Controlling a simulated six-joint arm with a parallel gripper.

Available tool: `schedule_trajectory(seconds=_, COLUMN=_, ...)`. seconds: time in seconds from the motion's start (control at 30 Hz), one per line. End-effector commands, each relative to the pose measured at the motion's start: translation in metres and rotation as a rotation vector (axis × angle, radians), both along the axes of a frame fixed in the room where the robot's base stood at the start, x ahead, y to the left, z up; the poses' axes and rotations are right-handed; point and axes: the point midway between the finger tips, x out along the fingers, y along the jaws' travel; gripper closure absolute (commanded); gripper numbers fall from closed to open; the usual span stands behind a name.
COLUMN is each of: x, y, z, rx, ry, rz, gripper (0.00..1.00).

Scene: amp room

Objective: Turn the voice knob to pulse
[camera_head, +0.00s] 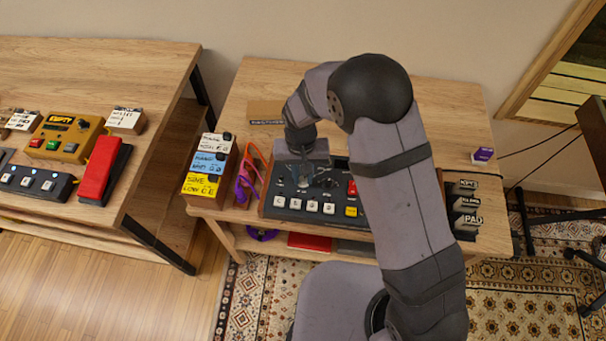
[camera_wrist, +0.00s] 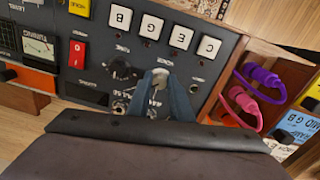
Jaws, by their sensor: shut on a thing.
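The dark synth panel (camera_head: 290,215) lies on the wooden table in the head view, with a row of white lettered keys (camera_head: 312,206). My gripper (camera_head: 303,180) is lowered onto the panel's upper left part. In the wrist view, which sees the panel upside down, my gripper (camera_wrist: 161,82) is shut on a knob, apparently the voice knob, mostly hidden between the fingers. Small white lettering beside the fingers is partly covered and hard to read. A black tune knob (camera_wrist: 122,70) sits beside the fingers. The knob's pointer direction cannot be made out.
A red switch (camera_wrist: 77,54) and a meter (camera_wrist: 38,46) are on the same panel. Purple and pink cables (camera_wrist: 245,104) hang at the panel's wooden side. Stacked labelled boxes (camera_head: 207,165) stand left of it. Black labelled blocks (camera_head: 466,205) stand right.

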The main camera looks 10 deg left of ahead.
Motion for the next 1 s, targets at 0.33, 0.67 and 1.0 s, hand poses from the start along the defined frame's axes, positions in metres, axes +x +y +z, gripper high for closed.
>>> schedule_trajectory(seconds=0.33, x=0.001, y=0.000, z=0.001, rx=0.001, ry=-0.002, rz=0.002, gripper=0.62)
schedule_trajectory(seconds=0.67, x=0.001, y=0.001, z=0.006, rx=0.001, ry=-0.003, rz=0.002, gripper=0.62)
schedule_trajectory(seconds=1.0, x=0.001, y=0.002, z=0.045, rx=0.003, ry=-0.006, rz=0.002, gripper=0.62)
